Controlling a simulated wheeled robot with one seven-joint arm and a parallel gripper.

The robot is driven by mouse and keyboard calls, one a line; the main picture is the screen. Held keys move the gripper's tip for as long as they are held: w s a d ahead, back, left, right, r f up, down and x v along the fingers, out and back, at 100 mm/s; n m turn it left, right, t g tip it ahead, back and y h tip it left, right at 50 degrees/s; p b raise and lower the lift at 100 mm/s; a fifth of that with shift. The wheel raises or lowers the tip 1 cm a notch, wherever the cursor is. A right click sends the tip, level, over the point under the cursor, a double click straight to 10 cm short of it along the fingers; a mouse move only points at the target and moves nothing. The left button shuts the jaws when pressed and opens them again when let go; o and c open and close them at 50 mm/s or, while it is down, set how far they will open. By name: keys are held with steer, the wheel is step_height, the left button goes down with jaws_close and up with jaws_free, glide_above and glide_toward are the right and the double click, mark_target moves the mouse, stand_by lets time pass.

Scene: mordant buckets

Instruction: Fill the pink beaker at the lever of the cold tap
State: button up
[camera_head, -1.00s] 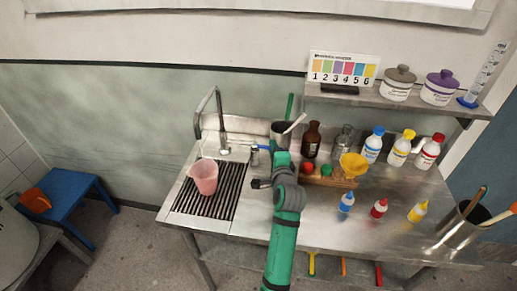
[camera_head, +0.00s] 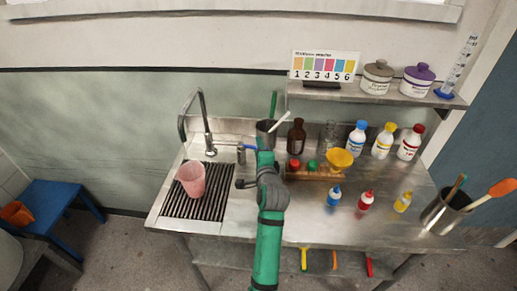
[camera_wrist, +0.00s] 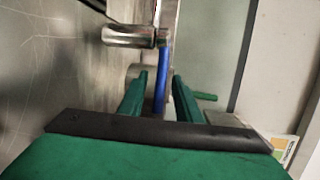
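The pink beaker (camera_head: 191,181) stands upright on the dark slatted drain (camera_head: 208,207) at the left of the steel bench. The curved tap spout (camera_head: 201,103) arches above it. In the wrist view, a blue lever (camera_wrist: 162,75) runs from a metal tap body (camera_wrist: 130,36) down between my green fingers. My gripper (camera_wrist: 158,90) is open, with one finger on each side of the lever and gaps showing. A small metal valve (camera_head: 241,154) stands right of the spout.
A metal pot (camera_head: 265,128) with sticks stands just behind my arm. A brown bottle (camera_head: 297,137), a yellow funnel (camera_head: 340,159) and several small bottles fill the right side. A shelf (camera_head: 370,96) hangs at the back right. A blue stool (camera_head: 55,205) is at the left.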

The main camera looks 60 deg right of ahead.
steer(key=v, duration=1)
steer(key=shift+s+a, duration=0.2)
steer(key=shift+a, duration=0.15)
steer(key=shift+r, duration=0.15)
stand_by(6.5)
